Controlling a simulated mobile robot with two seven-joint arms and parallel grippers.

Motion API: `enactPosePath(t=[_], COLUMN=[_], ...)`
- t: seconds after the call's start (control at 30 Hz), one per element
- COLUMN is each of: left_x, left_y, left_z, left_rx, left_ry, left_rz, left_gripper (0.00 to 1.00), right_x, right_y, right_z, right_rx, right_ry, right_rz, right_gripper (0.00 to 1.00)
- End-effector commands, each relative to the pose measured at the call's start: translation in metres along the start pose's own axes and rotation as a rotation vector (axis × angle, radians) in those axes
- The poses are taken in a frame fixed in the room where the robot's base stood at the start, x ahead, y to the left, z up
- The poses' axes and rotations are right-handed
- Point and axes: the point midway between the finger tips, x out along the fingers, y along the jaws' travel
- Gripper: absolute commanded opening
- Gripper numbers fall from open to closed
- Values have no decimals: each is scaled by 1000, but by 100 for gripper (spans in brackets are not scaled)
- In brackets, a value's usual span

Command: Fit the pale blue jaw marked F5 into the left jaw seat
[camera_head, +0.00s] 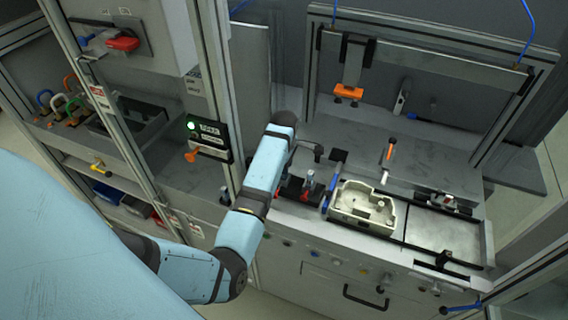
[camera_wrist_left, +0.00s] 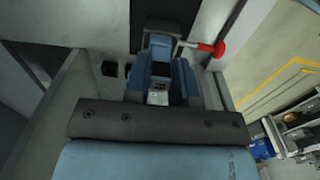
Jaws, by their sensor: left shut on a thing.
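My left gripper (camera_wrist_left: 160,80) is shut in the left wrist view, its two blue fingers on either side of a small blue piece (camera_wrist_left: 160,48). I take this piece for the pale blue jaw, but no F5 mark is legible. In the head view my left arm reaches over the left part of the bench, and its fingers and the held piece cannot be made out. A black and red fixture (camera_head: 292,193) stands on the bench just right of the arm. I cannot tell which part is the left jaw seat. My right gripper is not in view.
A pale cast housing (camera_head: 348,212) sits in a bay of the bench, with a flat grey plate (camera_head: 440,238) to its right. A metal frame with an orange-footed post (camera_head: 348,92) stands behind. A red-knobbed lever (camera_wrist_left: 218,48) is close right of the fingers.

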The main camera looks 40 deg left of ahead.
Motion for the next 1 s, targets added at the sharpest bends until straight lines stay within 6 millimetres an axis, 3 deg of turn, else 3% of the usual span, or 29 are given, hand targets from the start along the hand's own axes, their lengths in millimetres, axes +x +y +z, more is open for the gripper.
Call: enactPosePath(t=[0.23, 0.27, 0.37, 0.77, 1.0], left_x=[3, 3, 3, -5, -52], left_y=[0, 0, 0, 1, 1], left_z=[0, 0, 0, 0, 1], left_rx=[0, 0, 0, 0, -1], left_ry=[0, 0, 0, 0, -2], left_rz=[0, 0, 0, 2, 6], left_gripper=[0, 30, 53, 53, 53], right_x=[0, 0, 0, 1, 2], right_y=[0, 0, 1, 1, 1], right_z=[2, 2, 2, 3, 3], right_rx=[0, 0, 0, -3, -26], right_ry=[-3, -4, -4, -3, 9], right_rz=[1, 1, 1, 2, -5], right_gripper=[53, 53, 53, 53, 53])
